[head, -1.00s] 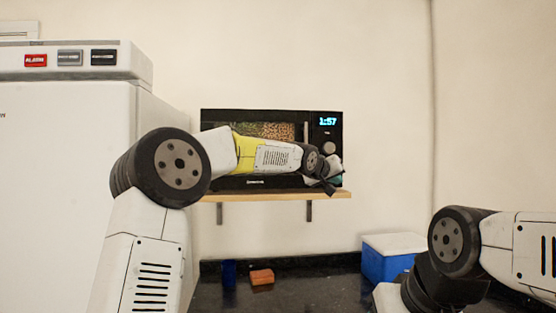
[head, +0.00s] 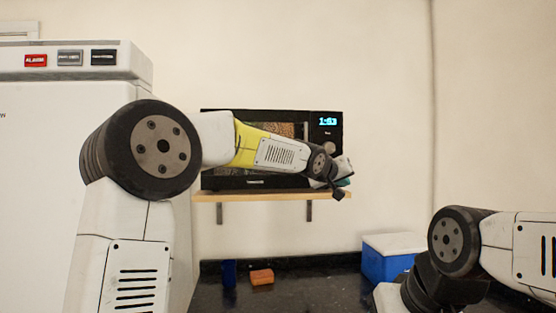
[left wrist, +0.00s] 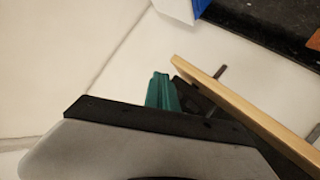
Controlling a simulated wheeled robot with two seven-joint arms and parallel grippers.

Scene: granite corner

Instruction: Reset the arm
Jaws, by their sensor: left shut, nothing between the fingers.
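My left arm (head: 270,150) reaches from the left across the front of the black microwave (head: 325,155). My left gripper (head: 340,190) is small and partly hidden behind the wrist, near the right end of the wooden shelf. In the left wrist view a green finger part (left wrist: 162,92) shows past the grey and black wrist body, with nothing held. My right arm (head: 500,245) comes in at the lower right, and its gripper is out of the picture.
The microwave stands on a wooden shelf (head: 235,196); the shelf edge also shows in the left wrist view (left wrist: 225,95). Below, a dark granite counter (head: 310,285) holds a blue cup (head: 229,273), an orange block (head: 261,277) and a blue box with white lid (head: 390,260). A white fridge (head: 45,170) stands left.

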